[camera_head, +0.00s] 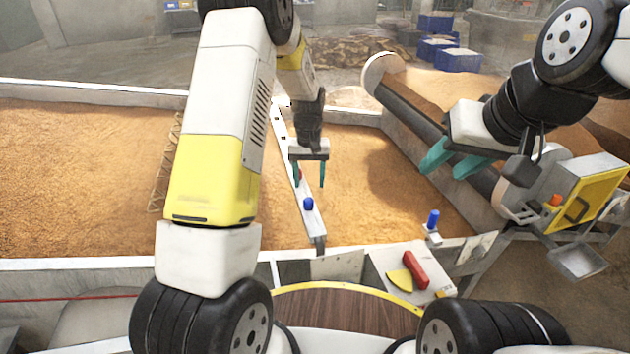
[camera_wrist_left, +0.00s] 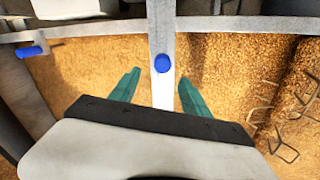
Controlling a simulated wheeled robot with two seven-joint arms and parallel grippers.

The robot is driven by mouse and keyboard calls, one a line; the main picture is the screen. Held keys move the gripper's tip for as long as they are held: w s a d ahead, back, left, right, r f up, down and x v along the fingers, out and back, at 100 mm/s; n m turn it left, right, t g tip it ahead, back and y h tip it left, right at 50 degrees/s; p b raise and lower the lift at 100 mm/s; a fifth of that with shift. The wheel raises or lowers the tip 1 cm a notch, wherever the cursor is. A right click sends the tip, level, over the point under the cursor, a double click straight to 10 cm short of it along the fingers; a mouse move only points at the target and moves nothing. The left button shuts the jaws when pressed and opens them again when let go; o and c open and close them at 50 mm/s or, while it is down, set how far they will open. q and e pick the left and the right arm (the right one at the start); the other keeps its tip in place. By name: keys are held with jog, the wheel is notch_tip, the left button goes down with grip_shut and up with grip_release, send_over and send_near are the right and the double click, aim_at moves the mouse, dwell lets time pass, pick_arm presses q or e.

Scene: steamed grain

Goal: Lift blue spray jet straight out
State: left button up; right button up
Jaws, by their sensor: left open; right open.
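A blue spray jet (camera_head: 308,204) sits on a narrow pale beam (camera_head: 311,222) over the grain; in the left wrist view it is a round blue top (camera_wrist_left: 162,63). A second blue jet (camera_head: 433,218) stands on a small white holder at the bed's front right; it shows at the left edge of the wrist view (camera_wrist_left: 32,51). My left gripper (camera_head: 310,181) is open with its fingers pointing down, behind the beam jet in the head view. In the wrist view the jet appears just beyond its fingertips (camera_wrist_left: 158,78), apart from them. My right gripper (camera_head: 451,163) is open and empty.
Grain (camera_head: 80,180) fills the walled bed. A board (camera_head: 386,262) at the front holds a red block (camera_head: 415,269) and a yellow wedge (camera_head: 400,281). A roller machine with a yellow box (camera_head: 592,195) stands at right. Bent wire prongs (camera_wrist_left: 285,140) stand in the grain.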

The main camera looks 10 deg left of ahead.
aim_at(308, 199)
pick_arm(q)
jog(key=f, duration=0.7)
jog(key=shift+s+a+f, duration=0.15)
jog(key=shift+s+f, duration=0.1)
jog(key=shift+f, duration=0.15)
grip_shut()
